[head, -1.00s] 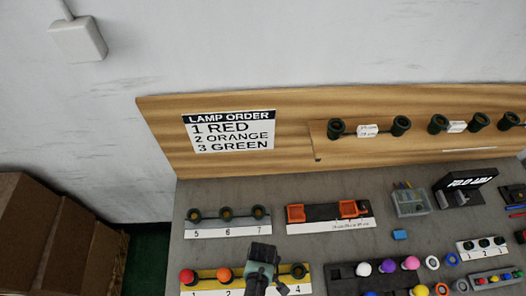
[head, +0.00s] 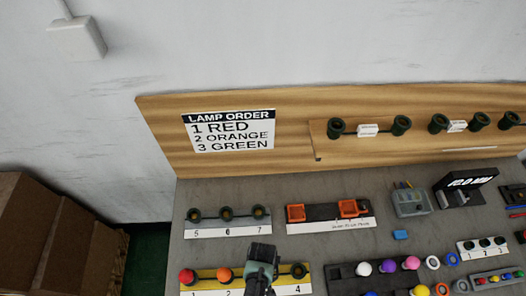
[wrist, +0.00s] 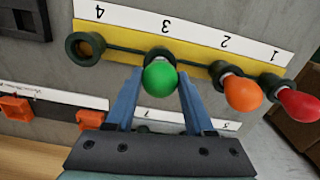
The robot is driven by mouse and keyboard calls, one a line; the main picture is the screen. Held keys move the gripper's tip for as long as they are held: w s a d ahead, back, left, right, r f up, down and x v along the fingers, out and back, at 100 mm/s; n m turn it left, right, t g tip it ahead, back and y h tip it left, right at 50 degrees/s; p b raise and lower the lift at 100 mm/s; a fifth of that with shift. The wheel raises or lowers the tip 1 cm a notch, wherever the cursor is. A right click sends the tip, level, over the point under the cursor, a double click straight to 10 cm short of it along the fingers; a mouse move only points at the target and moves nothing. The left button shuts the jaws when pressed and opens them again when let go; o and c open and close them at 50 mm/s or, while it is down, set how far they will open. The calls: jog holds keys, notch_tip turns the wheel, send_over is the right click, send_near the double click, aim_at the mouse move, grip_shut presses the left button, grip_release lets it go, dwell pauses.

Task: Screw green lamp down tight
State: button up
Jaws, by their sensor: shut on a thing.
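The green lamp (wrist: 160,79) sits at the socket (wrist: 160,53) marked 3 on the yellow strip, between the fingers of my gripper (wrist: 158,88). My gripper is shut on the green lamp. How deep its thread sits is hidden. The orange lamp (wrist: 242,93) is in socket 2 and the red lamp (wrist: 299,103) in socket 1; both also show in the head view as orange (head: 224,274) and red (head: 187,276). In the head view my gripper (head: 262,262) covers position 3 and hides the green lamp.
Socket 4 (wrist: 85,48) stands empty beside the held lamp. A strip (head: 228,231) with sockets 5, 6 and 7 lies behind. Orange holders (head: 349,208) stand to the right. A tray of coloured lamps (head: 347,272) lies right of the strip.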

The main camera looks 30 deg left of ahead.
jog(key=shift+m, duration=0.5)
jog(key=o, duration=0.7)
jog(key=shift+m, duration=0.5)
jog(key=o, duration=0.5)
notch_tip(320, 180, up, 13)
